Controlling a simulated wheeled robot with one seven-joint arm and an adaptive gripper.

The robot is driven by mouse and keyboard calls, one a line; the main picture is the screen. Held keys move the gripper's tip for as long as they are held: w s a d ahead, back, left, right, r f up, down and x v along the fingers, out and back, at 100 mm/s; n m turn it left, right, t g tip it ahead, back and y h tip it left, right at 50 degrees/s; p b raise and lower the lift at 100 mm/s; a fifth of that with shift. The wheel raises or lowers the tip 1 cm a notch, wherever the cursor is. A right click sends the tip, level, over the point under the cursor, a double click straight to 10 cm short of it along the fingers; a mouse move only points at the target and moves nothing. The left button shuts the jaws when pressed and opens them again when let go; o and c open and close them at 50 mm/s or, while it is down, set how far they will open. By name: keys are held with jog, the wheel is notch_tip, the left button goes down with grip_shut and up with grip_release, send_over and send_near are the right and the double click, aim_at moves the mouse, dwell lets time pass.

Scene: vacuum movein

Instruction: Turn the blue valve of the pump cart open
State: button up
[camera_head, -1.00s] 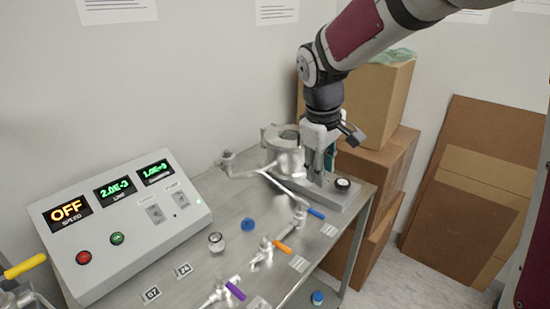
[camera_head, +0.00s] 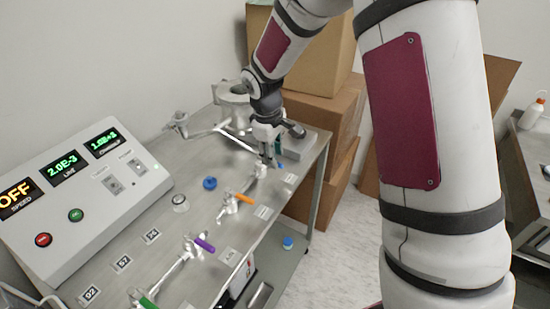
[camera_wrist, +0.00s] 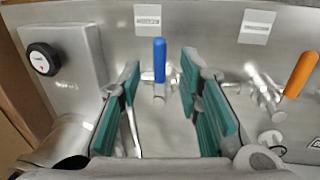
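The blue valve handle (camera_wrist: 159,62) stands between and just beyond my fingertips in the wrist view, with a gap on each side. In the head view only a bit of the blue handle (camera_head: 280,165) shows beside my fingers. My gripper (camera_head: 269,160) is low over the far end of the cart top. In the wrist view my gripper (camera_wrist: 160,85) is open, its two green-padded fingers apart with nothing held. The pump cart (camera_head: 190,215) has a bare metal top. Whether the fingertips reach down alongside the handle is hard to tell.
An orange handle (camera_wrist: 301,75) is to the right of the blue one in the wrist view. A purple handle (camera_head: 204,244) and a green handle (camera_head: 147,304) are nearer. A block with a black knob (camera_wrist: 43,59) is on the left. Boxes (camera_head: 318,110) stand behind the cart.

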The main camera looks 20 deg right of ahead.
jog(key=shift+w+d+f, duration=0.15)
jog(key=shift+f, duration=1.05)
grip_shut()
